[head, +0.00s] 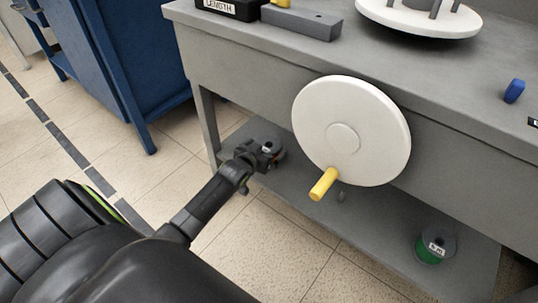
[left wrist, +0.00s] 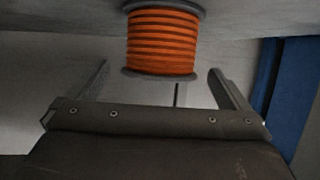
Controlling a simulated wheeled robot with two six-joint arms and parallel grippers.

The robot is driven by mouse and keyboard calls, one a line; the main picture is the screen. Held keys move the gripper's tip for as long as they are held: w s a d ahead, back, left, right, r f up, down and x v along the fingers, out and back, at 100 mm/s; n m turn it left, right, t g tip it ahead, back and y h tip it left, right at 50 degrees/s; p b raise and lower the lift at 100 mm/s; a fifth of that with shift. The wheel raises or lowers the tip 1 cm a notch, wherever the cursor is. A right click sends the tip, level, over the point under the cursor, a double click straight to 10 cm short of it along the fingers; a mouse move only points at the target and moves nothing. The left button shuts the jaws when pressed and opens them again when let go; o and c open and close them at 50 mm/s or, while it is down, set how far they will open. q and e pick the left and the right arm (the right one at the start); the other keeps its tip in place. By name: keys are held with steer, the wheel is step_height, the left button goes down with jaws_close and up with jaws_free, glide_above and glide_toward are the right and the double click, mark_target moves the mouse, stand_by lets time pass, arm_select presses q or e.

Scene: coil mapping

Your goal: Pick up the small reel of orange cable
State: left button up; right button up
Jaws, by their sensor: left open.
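The reel of orange cable (left wrist: 162,42) shows close up in the left wrist view, with grey flanges at both ends. It stands beyond and between the two spread fingers of my left gripper (left wrist: 158,68), with a gap visible on each side. In the head view my left gripper (head: 263,155) reaches onto the lower shelf under the bench. A grey reel end (head: 278,150) shows there at the fingertips, mostly hidden by the gripper. Whether the fingers reach around the reel is hard to tell. My right gripper is not in view.
A white crank disc (head: 345,125) with a yellow handle (head: 323,184) hangs at the bench front, right of my left gripper. A green reel (head: 436,247) stands at the right on the lower shelf (head: 375,238). A blue cabinet (head: 110,60) is at the left.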

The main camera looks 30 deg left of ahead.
mark_target(272, 145)
arm_select(q)
steer(key=b+x, duration=0.1)
steer(key=x, duration=0.2)
steer(key=shift+w+f, duration=0.1)
steer(key=shift+f, duration=0.1)
steer(key=shift+r, duration=0.1)
steer(key=c, duration=1.2)
